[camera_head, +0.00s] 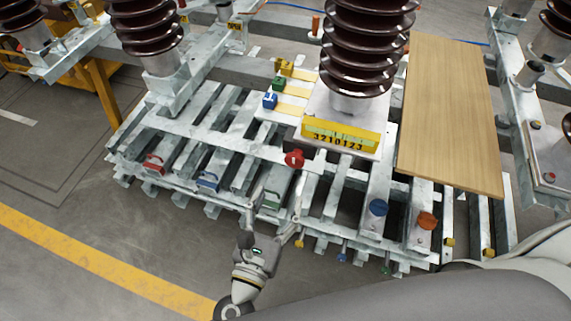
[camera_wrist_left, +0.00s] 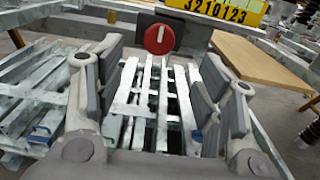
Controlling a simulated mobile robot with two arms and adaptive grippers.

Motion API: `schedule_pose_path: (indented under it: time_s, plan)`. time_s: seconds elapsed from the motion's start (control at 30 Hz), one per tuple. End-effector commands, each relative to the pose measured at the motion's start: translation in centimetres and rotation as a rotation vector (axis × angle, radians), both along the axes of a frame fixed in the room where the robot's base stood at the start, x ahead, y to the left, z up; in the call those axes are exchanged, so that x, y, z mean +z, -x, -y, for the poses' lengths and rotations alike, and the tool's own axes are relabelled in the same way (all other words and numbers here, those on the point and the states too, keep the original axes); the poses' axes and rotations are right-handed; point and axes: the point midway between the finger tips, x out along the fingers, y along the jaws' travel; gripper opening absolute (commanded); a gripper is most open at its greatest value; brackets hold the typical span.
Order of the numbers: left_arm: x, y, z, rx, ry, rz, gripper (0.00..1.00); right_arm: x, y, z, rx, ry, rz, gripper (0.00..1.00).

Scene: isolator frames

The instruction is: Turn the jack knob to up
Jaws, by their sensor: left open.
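A round red knob (camera_head: 294,158) sits on the front edge of the grey metal frame, just below the yellow number plate. In the left wrist view the red knob (camera_wrist_left: 159,39) faces me, with a white pointer line standing about upright on it. My left gripper (camera_head: 274,203) is in front of the frame, below the red knob and apart from it. In the left wrist view its two fingers (camera_wrist_left: 160,82) are spread wide with nothing between them, and the knob shows beyond them, centred between the tips. My right gripper is not in view.
The yellow plate (camera_head: 341,137) reads 3210123. A blue knob (camera_head: 377,208) and an orange knob (camera_head: 427,220) are to the right. Red and blue handles (camera_head: 208,181) are to the left. A wooden board (camera_head: 450,110) lies at right. Brown ribbed insulators (camera_head: 365,45) rise behind.

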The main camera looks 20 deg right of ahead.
Motion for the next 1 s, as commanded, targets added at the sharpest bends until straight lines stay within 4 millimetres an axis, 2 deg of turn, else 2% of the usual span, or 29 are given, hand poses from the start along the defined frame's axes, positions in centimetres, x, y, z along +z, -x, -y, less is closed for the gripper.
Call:
schedule_pose_path:
  time_s: [0.3,0.5,0.7,0.97,1.0]
  plan:
    - [0.2,-4.9,3.2,0.002,0.005,-0.002,0.63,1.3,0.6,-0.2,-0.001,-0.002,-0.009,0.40]
    - [0.1,-7.3,4.8,0.002,0.005,-0.003,0.63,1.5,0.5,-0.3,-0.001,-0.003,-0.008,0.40]
    - [0.0,-8.3,5.5,0.001,0.005,-0.006,0.63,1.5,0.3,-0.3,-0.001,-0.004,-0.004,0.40]
    - [0.0,-8.4,5.6,0.001,0.005,-0.006,0.63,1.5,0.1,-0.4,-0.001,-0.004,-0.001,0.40]
    - [0.0,-8.4,5.6,0.001,0.005,-0.006,0.59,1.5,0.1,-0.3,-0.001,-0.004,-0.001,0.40]
